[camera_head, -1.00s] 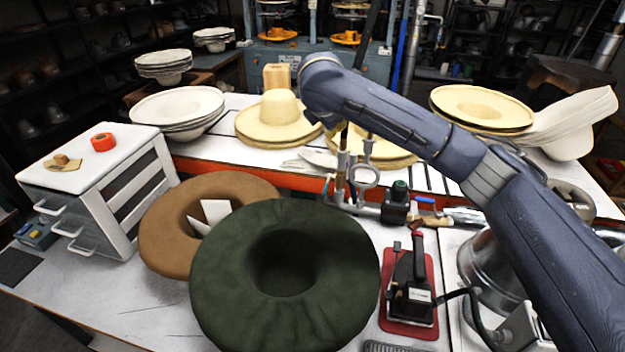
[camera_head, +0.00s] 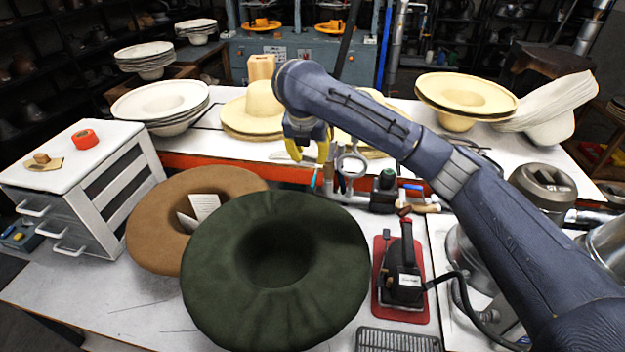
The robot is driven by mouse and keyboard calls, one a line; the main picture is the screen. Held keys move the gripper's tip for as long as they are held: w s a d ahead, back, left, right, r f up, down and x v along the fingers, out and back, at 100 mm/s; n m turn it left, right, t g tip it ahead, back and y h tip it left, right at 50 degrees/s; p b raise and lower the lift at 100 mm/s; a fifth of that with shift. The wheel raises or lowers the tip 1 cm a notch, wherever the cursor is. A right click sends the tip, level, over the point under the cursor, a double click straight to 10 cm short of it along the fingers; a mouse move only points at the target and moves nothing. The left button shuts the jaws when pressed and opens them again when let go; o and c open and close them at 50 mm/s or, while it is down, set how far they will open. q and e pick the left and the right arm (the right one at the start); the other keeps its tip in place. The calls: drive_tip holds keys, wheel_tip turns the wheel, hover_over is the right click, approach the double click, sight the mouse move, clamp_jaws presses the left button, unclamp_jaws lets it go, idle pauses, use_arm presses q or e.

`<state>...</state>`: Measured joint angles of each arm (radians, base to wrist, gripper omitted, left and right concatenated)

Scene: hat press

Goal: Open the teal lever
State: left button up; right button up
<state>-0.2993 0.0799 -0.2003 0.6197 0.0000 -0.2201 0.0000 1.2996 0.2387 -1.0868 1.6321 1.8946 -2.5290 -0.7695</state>
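My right arm reaches in from the right, over the bench. Its gripper (camera_head: 309,154) hangs pointing down in front of the straw hats, with its yellow fingers apart and nothing seen between them. A thin teal piece (camera_head: 314,180) shows just below the gripper, beside the tool stand; I cannot tell whether it is the teal lever. No other teal lever is clearly visible. The blue-grey press (camera_head: 357,63) stands at the back, partly hidden by my arm. My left gripper is not in view.
A dark green hat (camera_head: 215,275) and a brown hat (camera_head: 150,225) fill the bench front. A black iron (camera_head: 407,270) rests on a red pad. A white drawer cabinet (camera_head: 100,160) stands left. Pale hats (camera_head: 160,97) and straw hats (camera_head: 250,110) line the rear table.

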sight(313, 180)
drive_tip(key=x, duration=1.4)
drive_tip(key=shift+w+f, duration=0.15)
drive_tip(key=shift+w, duration=0.05)
drive_tip(key=shift+c, duration=0.2)
clamp_jaws()
